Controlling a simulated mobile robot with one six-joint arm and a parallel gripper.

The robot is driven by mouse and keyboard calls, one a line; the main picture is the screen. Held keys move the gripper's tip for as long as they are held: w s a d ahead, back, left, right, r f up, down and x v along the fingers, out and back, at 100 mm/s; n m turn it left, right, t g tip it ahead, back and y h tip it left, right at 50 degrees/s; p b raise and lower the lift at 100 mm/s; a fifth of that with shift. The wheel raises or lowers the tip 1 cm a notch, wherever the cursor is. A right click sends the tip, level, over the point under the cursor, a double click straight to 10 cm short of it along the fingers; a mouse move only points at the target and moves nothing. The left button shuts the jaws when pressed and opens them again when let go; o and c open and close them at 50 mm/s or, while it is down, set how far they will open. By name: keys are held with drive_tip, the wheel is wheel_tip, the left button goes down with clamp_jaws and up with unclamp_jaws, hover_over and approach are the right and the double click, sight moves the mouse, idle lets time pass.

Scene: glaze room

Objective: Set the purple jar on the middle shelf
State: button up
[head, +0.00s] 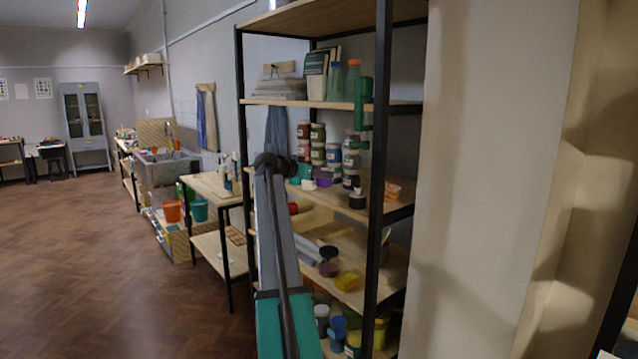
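A purple jar (324,178) shows small at the level of the middle shelf (402,212), in front of stacked jars. My arm rises from the bottom of the head view, bends at a dark joint and reaches right towards this shelf. My gripper (311,183) is at the arm's far end, small and partly hidden, right beside the purple jar. Its fingers do not show clearly, so I cannot tell whether they grip the jar. I also cannot tell whether the jar rests on the board.
Stacked jars (318,143) fill the shelf's back; a dark roll (357,199) and an orange item (393,190) lie to the right. A black post (378,150) stands in front.

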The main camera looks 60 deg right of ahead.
sight(319, 182)
drive_tip(key=shift+f+p, duration=0.6)
drive_tip(key=shift+f, duration=0.9)
drive_tip(key=o, duration=1.3)
drive_tip(key=shift+c, duration=0.2)
drive_tip(key=shift+a, duration=0.1)
drive_tip(key=b+v, duration=0.4)
drive_tip(key=v, duration=0.8)
